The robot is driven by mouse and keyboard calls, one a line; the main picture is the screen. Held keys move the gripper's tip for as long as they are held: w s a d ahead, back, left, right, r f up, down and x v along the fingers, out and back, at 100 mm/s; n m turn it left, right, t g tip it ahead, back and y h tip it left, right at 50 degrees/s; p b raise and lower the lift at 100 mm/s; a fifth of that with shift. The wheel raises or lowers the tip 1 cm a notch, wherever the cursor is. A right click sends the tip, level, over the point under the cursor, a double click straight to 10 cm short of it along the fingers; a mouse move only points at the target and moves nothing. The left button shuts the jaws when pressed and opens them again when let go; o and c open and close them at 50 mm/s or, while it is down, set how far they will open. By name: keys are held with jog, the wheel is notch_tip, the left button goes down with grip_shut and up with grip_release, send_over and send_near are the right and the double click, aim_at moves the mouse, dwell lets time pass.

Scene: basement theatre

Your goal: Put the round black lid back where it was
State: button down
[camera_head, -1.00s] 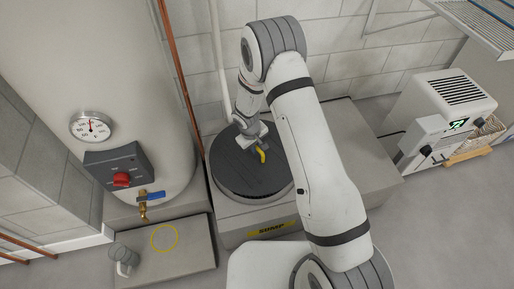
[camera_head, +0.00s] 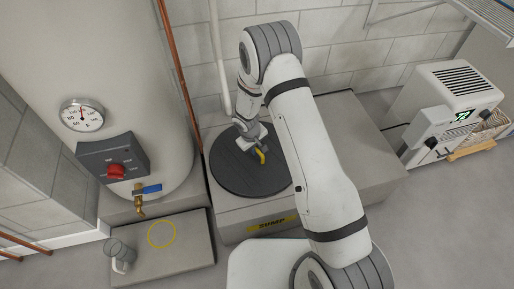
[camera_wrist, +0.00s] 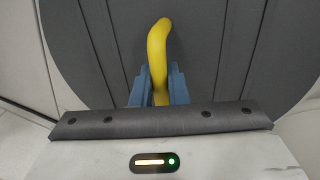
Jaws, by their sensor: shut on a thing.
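The round black lid (camera_head: 238,180) lies on top of the concrete block marked SUMP (camera_head: 228,222), and looks level and flat against it. Its yellow handle (camera_head: 262,155) stands up from the middle. My gripper (camera_head: 258,147) is over the lid and shut on the handle. In the wrist view the blue fingers (camera_wrist: 159,88) are on both sides of the yellow handle (camera_wrist: 157,45), with the grooved dark lid (camera_wrist: 215,50) behind. My arm hides the lid's right edge. Any opening under the lid is hidden.
A tank with a gauge (camera_head: 82,114), a red knob and a brass tap (camera_head: 139,205) stands left. A low slab (camera_head: 185,250) bears a yellow ring mark (camera_head: 162,234) and a grey mug (camera_head: 120,250). A copper pipe (camera_head: 180,60) runs beside the block. A white machine (camera_head: 450,95) stands right.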

aim_at(253, 158)
jog(key=shift+f+b, duration=0.6)
jog(key=c, duration=1.3)
grip_release()
jog(key=shift+c, duration=0.2)
